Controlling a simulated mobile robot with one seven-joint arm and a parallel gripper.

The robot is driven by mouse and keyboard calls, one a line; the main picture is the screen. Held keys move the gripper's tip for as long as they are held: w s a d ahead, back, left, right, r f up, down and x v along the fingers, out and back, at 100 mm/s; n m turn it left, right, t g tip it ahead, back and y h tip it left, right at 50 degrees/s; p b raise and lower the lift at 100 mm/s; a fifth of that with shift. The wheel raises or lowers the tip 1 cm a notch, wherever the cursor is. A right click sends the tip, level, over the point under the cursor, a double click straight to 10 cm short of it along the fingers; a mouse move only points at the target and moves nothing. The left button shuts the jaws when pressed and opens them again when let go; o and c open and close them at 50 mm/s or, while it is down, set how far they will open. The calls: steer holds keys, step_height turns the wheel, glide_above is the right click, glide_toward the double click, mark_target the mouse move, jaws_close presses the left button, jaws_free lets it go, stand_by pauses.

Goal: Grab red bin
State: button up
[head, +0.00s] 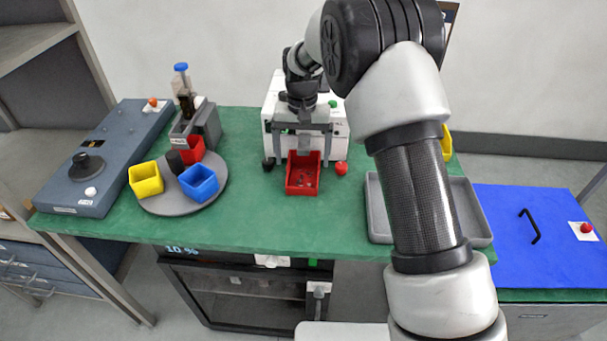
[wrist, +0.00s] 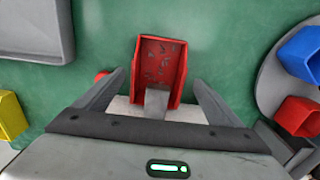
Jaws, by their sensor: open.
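A red bin (head: 302,180) sits on the green table in front of the white machine, with small dark bits inside. In the wrist view the red bin (wrist: 164,62) lies between and beyond my fingers, its far end past the fingertips. My gripper (head: 302,148) is open above the bin's machine side, one finger to each side. In the wrist view my gripper (wrist: 160,80) straddles the bin's near part with gaps at both walls. A grey block (wrist: 157,101) covers part of the bin's near end. Another red bin (head: 192,151) stands on the grey round tray.
The round tray (head: 160,206) also holds a yellow bin (head: 146,180) and a blue bin (head: 199,183). The white machine (head: 276,103) stands right behind the bin, with a red button (head: 341,169) beside it. A grey tray (head: 379,222) lies right. Table in front is clear.

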mark_target(303, 178)
step_height(303, 178, down, 5)
steer(key=shift+d, duration=0.15)
steer(key=c, duration=1.3)
steer(key=shift+o, duration=0.2)
steer(key=shift+r, duration=0.1)
steer(key=shift+r, duration=0.1)
